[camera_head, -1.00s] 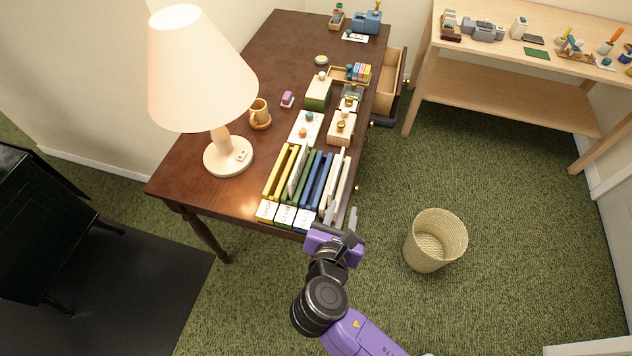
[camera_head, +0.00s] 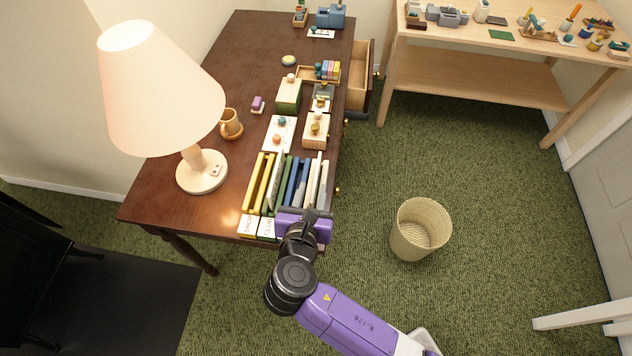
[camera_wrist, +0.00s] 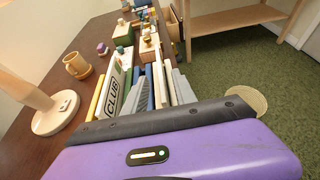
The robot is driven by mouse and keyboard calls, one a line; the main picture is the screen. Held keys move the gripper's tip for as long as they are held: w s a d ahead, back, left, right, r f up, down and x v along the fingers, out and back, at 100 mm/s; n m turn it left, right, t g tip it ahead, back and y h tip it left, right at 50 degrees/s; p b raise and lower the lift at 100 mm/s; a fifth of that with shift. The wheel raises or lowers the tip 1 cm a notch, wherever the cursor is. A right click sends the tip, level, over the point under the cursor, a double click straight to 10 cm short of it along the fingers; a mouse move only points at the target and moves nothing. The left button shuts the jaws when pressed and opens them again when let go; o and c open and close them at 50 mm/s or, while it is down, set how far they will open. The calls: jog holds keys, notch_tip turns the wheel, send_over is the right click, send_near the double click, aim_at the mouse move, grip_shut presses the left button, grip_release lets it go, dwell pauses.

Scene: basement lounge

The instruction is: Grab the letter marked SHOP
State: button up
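The letter file on the desk holds upright yellow, green, blue and cream pieces; its front labels (camera_head: 266,228) are small and partly covered by my arm. A white letter marked CLUB (camera_wrist: 113,97) stands tilted near the green divider in the wrist view. I cannot read SHOP on any letter; the leftmost front label (camera_head: 248,225) is too blurred to be sure. My gripper (camera_head: 314,203) is at the right front end of the file. In the wrist view its grey fingers (camera_wrist: 166,102) are apart, with cream letters (camera_wrist: 171,85) beyond them and nothing clearly held.
A lamp (camera_head: 202,172) and a mug (camera_head: 231,124) stand left of the file. Small boxes (camera_head: 289,97) stand behind it. An open drawer (camera_head: 359,80) juts out at the desk's right.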

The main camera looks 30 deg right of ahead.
aim_at(316, 178)
jog(key=shift+x, duration=3.15)
grip_shut()
